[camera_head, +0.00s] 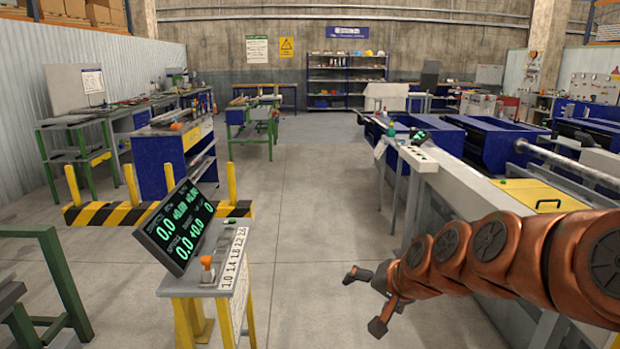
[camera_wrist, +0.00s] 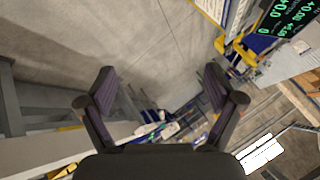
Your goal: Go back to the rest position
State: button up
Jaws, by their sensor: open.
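My gripper (camera_head: 366,301) is at the end of my orange arm, which reaches in from the right in the head view. It hangs over the open floor, to the right of the display stand. In the wrist view my gripper (camera_wrist: 160,92) shows two dark fingers spread wide, with nothing between them but floor and distant benches. Nothing is held.
A stand (camera_head: 224,287) with a black digital display (camera_head: 178,227) is left of my gripper. A long grey bench (camera_head: 460,187) with a yellow plate (camera_head: 541,195) is at the right. A striped barrier (camera_head: 122,216) is at the left. The middle aisle (camera_head: 315,190) is clear.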

jog(key=s+d+n+g+h+p, duration=0.1)
jog(key=s+d+g+p, duration=0.1)
jog(key=s, duration=0.9)
jog(key=s+d+r+n+g+h+p, duration=0.1)
jog(key=s+d+n+g+p, duration=0.1)
jog(key=s, duration=0.9)
jog(key=s+d+n+g+h+p, duration=0.2)
jog(key=s+g, duration=0.3)
jog(key=s, duration=0.6)
jog(key=shift+s+d+r+p, duration=0.2)
jog(key=shift+r+p, duration=0.2)
jog(key=shift+p, duration=0.4)
